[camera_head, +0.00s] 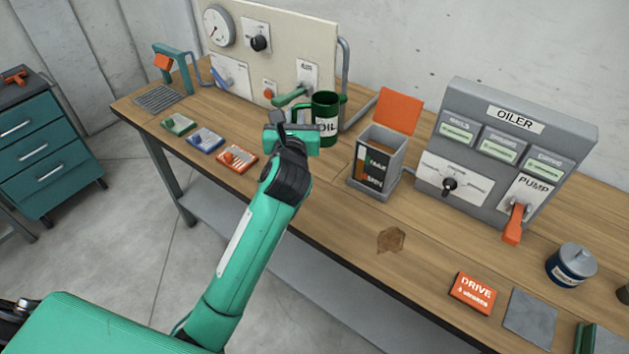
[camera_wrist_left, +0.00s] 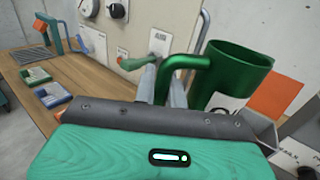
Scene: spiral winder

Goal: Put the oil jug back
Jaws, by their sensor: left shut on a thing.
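The oil jug (camera_head: 326,107) is a dark green, open-topped mug shape with a white OIL label. It stands roughly upright at the back of the bench, in front of the panel's right part. My left gripper (camera_head: 300,122) is shut on its handle, at the jug's left side. In the left wrist view the green jug (camera_wrist_left: 236,68) is at the right, and its handle (camera_wrist_left: 185,64) runs to the grey fingers (camera_wrist_left: 165,86). The jug's base is partly hidden, so I cannot tell whether it touches the bench. My right gripper is not in view.
A grey bin (camera_head: 374,168) with a raised orange lid (camera_head: 398,110) stands right of the jug. The control panel (camera_head: 285,35) and a green lever (camera_head: 291,96) are close behind. The OILER box (camera_head: 505,150) is further right. A grey square pad (camera_head: 527,318) lies bare at lower right.

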